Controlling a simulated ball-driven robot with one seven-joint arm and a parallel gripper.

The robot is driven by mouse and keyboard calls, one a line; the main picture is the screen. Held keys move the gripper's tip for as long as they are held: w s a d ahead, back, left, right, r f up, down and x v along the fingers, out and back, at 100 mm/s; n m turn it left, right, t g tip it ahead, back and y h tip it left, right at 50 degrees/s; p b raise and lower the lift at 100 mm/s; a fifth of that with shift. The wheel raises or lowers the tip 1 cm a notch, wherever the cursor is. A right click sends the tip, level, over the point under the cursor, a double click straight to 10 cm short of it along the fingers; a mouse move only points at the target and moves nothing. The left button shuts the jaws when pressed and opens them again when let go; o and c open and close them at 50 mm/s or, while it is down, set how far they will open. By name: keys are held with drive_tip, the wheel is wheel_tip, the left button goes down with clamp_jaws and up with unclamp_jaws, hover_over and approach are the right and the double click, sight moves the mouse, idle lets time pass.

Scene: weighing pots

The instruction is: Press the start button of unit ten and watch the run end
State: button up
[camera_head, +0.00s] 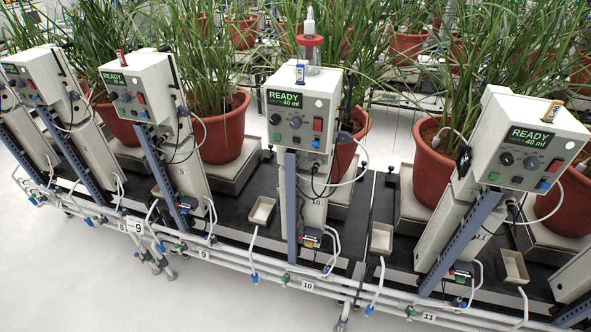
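Unit ten's control box (299,112) stands upright in the middle of the head view, on a pale post marked 10. Its screen (284,99) is lit and reads READY, 40 ml. Below the screen are two dark knobs (295,121) and a small green button (277,136). On the right of the panel are a white round part (319,103), a red switch (318,124) and a small blue part (316,143). I cannot read any label that says which is the start button. My gripper is not in view.
A similar box (532,147) stands at right above label 11 (429,316); more boxes (139,88) stand at left. Potted grasses (221,135) stand behind. Pipes and hoses run along the front, with label 10 (307,286). The pale floor (120,285) in front is clear.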

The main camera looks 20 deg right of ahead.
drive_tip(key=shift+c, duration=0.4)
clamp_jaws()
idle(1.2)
